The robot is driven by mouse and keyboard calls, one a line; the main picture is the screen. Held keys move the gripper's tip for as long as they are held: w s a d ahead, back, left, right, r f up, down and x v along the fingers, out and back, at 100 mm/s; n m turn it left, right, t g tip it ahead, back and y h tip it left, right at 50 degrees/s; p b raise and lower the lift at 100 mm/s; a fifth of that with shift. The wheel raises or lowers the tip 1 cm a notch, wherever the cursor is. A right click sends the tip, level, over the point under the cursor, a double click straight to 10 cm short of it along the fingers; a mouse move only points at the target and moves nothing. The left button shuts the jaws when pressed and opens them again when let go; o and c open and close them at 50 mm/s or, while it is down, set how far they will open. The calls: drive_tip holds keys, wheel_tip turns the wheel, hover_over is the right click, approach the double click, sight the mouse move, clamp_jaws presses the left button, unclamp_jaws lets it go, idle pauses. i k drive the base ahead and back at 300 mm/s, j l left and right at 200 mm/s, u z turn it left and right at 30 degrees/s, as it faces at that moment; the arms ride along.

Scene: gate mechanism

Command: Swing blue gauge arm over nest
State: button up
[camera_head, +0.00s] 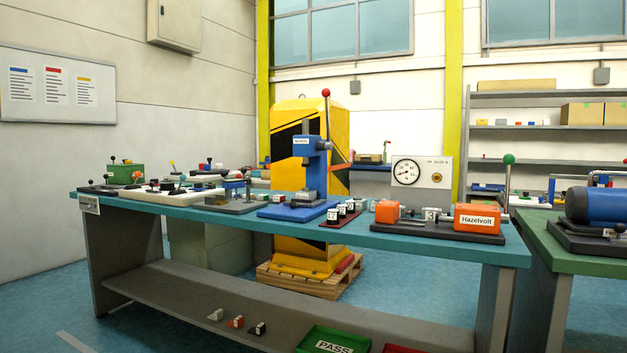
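I cannot clearly pick out the blue gauge arm or its nest at this distance. A small grey fixture (234,204) with short upright posts stands on the teal bench (150,199), left of the blue press. A small blue part (248,178) shows upright at this fixture; I cannot tell whether it is the gauge arm or which way it points. The blue press (311,146) has a red-ball lever and a blue base. A dial gauge (406,171) is on a pale panel farther right. My gripper is not in view.
Orange blocks, one labelled Hazelvolt (479,218), sit on a dark base at the bench's right end. A green-topped table (562,254) with a blue motor (597,204) stands close right. A green PASS tray (334,342) is on the lower shelf. Blue floor shows in front.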

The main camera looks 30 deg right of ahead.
sight(234, 185)
drive_tip(key=z, duration=0.3)
drive_tip(key=i+z, duration=0.1)
drive_tip(key=i, duration=0.45)
drive_tip(key=i+j+z, duration=0.1)
drive_tip(key=i, duration=0.4)
